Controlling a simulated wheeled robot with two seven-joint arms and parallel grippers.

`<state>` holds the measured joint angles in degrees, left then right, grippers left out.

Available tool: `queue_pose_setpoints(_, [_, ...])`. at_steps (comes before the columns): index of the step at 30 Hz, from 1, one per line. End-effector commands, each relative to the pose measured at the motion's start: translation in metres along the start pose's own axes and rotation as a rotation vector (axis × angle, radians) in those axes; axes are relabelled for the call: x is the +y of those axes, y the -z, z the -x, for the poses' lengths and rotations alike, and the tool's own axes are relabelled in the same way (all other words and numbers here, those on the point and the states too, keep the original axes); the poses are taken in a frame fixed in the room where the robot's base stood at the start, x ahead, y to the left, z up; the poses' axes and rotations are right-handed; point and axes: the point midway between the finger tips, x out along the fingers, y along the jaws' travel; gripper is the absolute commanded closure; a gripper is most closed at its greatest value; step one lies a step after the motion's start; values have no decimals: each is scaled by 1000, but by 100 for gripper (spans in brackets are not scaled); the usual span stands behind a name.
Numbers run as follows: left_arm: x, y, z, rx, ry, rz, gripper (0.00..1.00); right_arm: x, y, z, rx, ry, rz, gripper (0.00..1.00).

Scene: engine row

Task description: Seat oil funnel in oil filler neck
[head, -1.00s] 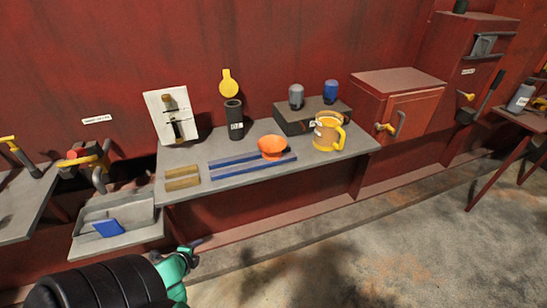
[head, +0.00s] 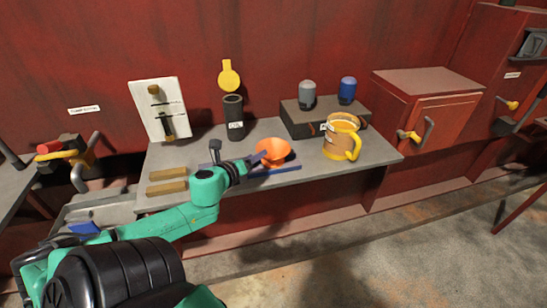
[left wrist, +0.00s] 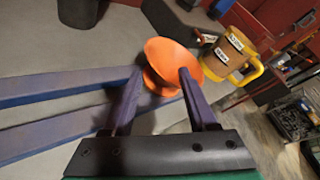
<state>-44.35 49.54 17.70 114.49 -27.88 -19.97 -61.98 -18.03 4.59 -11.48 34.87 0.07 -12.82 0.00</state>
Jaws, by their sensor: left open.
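The orange oil funnel (head: 273,150) sits mouth up at the blue rails on the grey shelf. It also shows in the left wrist view (left wrist: 168,58). My left gripper (head: 257,159) is open, low over the shelf just left of the funnel. In the left wrist view, the two fingers (left wrist: 160,72) stand apart with the funnel's narrow lower part between or just beyond their tips; contact cannot be told. The dark upright tube with a small label, which looks like the oil filler neck (head: 233,121), stands behind and left of the funnel. My right gripper is out of view.
A yellow jug (head: 338,143) stands right of the funnel, before a dark box (head: 299,119) with grey and blue caps. A yellow round tag (head: 229,74) is above the tube. A white switch panel (head: 153,94) and yellowish blocks (head: 167,188) are at left.

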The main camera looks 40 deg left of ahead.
Motion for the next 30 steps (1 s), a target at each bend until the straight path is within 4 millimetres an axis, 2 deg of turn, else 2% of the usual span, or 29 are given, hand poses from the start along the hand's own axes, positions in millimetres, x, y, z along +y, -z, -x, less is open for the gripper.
queue_pose_setpoints(2, [1, 0, -15, -3, 1, -2, 42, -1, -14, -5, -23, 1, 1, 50])
queue_pose_setpoints(4, [0, 0, -21, -2, 1, -1, 42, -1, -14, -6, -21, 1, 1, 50])
queue_pose_setpoints(9, [1, 1, -43, -3, 1, -1, 42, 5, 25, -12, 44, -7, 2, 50])
queue_pose_setpoints(11, [1, 0, -53, -4, 0, 1, 42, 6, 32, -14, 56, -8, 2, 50])
queue_pose_setpoints(16, [1, 0, -72, -2, -1, 3, 42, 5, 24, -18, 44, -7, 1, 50])
queue_pose_setpoints(23, [1, 0, -74, 1, -3, 2, 42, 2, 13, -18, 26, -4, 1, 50])
queue_pose_setpoints(26, [1, 0, -74, 1, -3, 2, 76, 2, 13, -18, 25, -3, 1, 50])
queue_pose_setpoints(27, [1, 0, -74, 1, -3, 2, 91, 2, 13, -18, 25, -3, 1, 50])
queue_pose_setpoints(28, [2, 0, -74, 1, -3, 2, 100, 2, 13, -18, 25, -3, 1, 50])
queue_pose_setpoints(30, [2, 1, -74, 1, -4, 2, 100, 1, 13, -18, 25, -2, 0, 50])
